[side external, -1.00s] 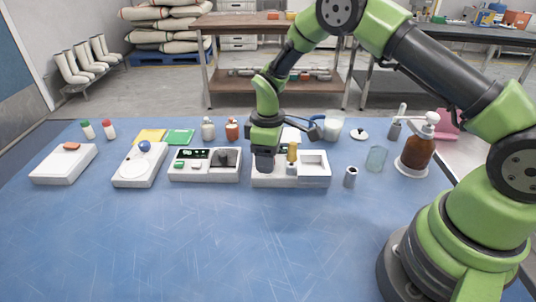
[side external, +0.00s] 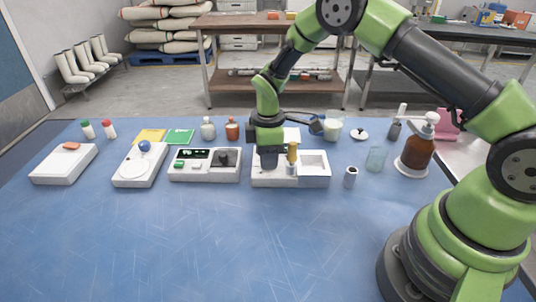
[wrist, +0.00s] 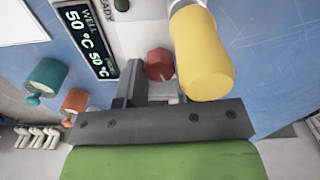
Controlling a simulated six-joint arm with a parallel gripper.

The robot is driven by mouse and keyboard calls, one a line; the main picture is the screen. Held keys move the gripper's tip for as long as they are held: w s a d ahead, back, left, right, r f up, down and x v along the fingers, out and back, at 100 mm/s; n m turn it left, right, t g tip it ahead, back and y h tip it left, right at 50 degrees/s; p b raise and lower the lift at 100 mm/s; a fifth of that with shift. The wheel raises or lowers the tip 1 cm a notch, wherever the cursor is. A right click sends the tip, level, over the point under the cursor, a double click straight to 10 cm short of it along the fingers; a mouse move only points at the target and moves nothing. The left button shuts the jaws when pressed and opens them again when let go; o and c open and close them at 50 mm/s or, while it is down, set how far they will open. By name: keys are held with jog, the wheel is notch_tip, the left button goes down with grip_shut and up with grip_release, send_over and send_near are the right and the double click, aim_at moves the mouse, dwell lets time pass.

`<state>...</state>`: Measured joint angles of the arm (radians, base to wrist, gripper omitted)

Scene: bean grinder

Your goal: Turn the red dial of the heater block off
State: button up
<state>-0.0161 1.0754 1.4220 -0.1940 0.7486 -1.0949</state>
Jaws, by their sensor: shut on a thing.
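The white heater block (side external: 312,182) stands on the blue table, below my gripper (side external: 268,160). In the wrist view its lit display (wrist: 88,38) reads "WELL 50 °C 50 °C". The red dial (wrist: 160,63) shows between the fingers of my gripper (wrist: 158,82), which is shut on it. The right finger is largely hidden behind a yellow-topped vial (wrist: 202,55). This vial stands upright in the block in the side view (side external: 292,153), close beside my gripper. The dial is hidden behind my gripper in the side view.
A white device with a black knob (side external: 205,178) stands left of the heater block. A small metal cylinder (side external: 350,177), a glass beaker (side external: 376,160) and a brown pump bottle (side external: 416,145) stand to the right. The front of the table is clear.

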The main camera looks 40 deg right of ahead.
jog(key=shift+n, duration=1)
jog(key=o, duration=0.9)
notch_tip(320, 180, up, 10)
